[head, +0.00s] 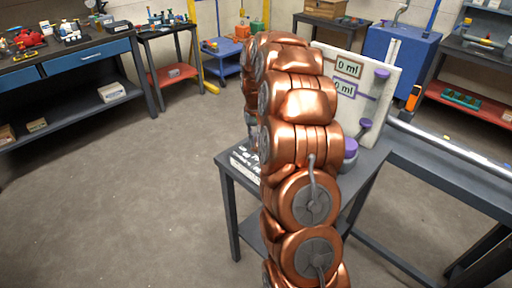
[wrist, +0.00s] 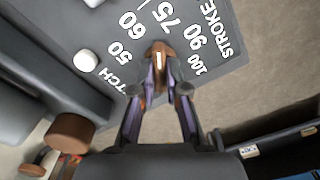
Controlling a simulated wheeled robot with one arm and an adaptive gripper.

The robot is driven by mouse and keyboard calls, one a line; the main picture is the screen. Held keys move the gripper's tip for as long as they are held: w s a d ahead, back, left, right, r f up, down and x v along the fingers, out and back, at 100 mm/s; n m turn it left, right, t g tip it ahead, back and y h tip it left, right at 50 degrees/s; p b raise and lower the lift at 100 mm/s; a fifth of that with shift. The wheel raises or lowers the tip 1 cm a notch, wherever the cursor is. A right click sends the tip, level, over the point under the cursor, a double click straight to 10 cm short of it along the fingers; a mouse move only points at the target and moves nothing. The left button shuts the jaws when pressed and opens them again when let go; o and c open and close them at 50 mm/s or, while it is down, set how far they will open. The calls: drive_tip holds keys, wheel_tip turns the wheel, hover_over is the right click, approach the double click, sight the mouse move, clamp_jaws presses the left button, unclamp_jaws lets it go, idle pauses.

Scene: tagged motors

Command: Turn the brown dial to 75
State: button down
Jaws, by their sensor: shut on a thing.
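The brown dial (wrist: 157,54) sits on a grey plate (wrist: 55,22) with white numbers in the wrist view. A white mark on the dial points up the picture, roughly toward the 75. The 60 and 50 lie to its left, the 90 and 100 to its right. My gripper (wrist: 163,84) is shut on the dial, one finger on each side, and hides its lower part. In the head view my copper-coloured arm hides the dial and the gripper.
A white round button (wrist: 85,60) and a brown cylinder (wrist: 71,132) are left of the gripper. A white panel (head: 385,75) with two 0 ml displays and purple knobs (head: 382,74) stands on the dark table (head: 372,165). Open floor (head: 130,210) lies left.

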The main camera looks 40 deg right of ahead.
sight(256, 141)
drive_tip(key=shift+m+b, duration=0.9)
drive_tip(key=shift+m, duration=0.2)
drive_tip(key=c, duration=1.2)
unclamp_jaws()
drive_tip(key=shift+r, duration=0.1)
drive_tip(key=shift+r, duration=5.95)
